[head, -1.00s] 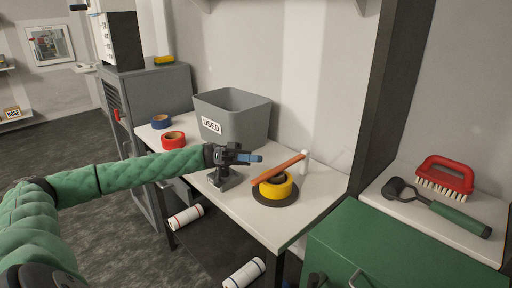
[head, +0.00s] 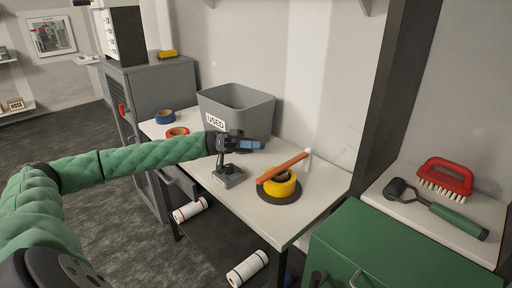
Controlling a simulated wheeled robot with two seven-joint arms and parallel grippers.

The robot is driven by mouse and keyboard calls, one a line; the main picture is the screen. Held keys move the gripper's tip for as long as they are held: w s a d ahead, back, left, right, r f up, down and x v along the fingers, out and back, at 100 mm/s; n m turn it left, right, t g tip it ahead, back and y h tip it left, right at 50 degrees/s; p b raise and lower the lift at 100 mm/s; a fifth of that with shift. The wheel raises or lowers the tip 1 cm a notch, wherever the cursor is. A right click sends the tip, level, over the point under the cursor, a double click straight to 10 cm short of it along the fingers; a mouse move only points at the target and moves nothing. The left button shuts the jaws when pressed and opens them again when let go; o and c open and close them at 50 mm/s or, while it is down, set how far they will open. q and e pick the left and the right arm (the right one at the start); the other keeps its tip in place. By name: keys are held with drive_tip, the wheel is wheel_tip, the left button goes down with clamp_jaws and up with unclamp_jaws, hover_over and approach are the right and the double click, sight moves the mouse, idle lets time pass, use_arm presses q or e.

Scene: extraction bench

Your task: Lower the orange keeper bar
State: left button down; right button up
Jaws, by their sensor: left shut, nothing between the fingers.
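The orange keeper bar (head: 284,167) slants across the top of a yellow tape roll (head: 281,184), its right end higher and close to a white post (head: 307,159). The roll sits on a dark round base (head: 279,196) on the white bench. My left gripper (head: 256,145) is shut and empty. In the picture it is up and left of the bar, apart from it, in front of the grey bin. The bar's underside and any pivot are too small to make out. My right gripper is not in view.
A grey bin (head: 253,112) labelled USED stands behind my gripper. A dark stand (head: 229,178) is just below it. A red tape roll (head: 177,132), partly behind my arm, and a blue one (head: 165,117) lie left. A green case (head: 372,248) is at right front.

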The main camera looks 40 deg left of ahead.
use_arm(q)
drive_tip(key=w+b+v, duration=0.1)
drive_tip(key=b+v, duration=0.1)
drive_tip(key=v, duration=0.7)
drive_tip(key=shift+w+f, duration=0.2)
drive_tip(key=shift+f, duration=0.2)
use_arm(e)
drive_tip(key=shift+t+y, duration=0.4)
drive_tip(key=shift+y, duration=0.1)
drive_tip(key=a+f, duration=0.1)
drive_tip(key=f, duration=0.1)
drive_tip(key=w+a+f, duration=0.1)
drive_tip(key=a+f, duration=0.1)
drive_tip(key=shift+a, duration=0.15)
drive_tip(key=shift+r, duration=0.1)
